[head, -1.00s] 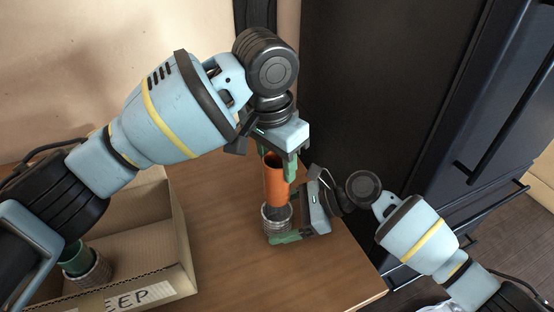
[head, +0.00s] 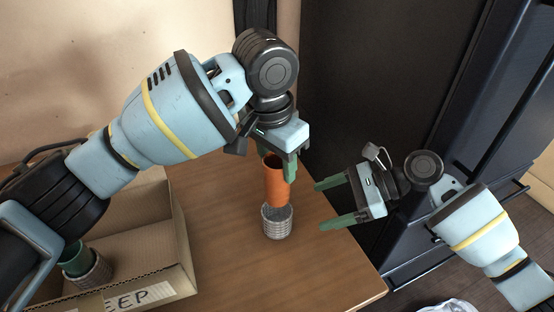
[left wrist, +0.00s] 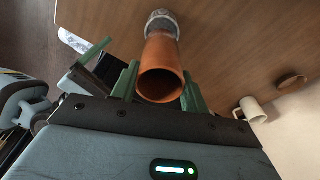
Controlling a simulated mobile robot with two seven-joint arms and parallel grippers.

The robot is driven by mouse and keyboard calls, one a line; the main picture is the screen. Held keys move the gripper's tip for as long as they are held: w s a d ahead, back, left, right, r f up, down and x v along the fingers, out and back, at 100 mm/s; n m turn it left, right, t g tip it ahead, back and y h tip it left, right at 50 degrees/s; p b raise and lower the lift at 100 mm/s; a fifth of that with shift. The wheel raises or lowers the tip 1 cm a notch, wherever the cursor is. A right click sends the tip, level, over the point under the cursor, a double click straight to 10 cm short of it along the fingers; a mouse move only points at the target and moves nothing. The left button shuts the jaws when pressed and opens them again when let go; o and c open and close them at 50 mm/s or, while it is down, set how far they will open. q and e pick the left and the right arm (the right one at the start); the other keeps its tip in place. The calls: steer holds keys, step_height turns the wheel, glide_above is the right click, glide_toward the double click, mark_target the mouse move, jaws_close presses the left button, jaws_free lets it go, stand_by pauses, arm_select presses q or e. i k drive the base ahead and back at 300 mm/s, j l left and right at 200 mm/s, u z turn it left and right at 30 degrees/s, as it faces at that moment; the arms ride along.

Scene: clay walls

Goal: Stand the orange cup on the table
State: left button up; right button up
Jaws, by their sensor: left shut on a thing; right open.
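The orange cup (head: 276,183) is upright in the head view, held between the green fingers of my left gripper (head: 278,164). In the left wrist view its open mouth (left wrist: 161,84) faces the camera, with a finger on each side. A grey ribbed sleeve (head: 277,224) stands on the wooden table (head: 225,235) right below the cup. The cup's lower end is over the sleeve's mouth; I cannot tell whether they touch. My right gripper (head: 320,207) is open and empty, to the right of the sleeve and apart from it.
A cardboard box (head: 180,240) marked "EEP" stands at the left, holding a green cup (head: 77,258) in a ribbed sleeve. A dark cabinet (head: 385,85) is behind on the right. The left wrist view shows a white mug (left wrist: 253,109) and a brown round object (left wrist: 291,81).

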mark_target(230, 251)
steer(key=k, duration=1)
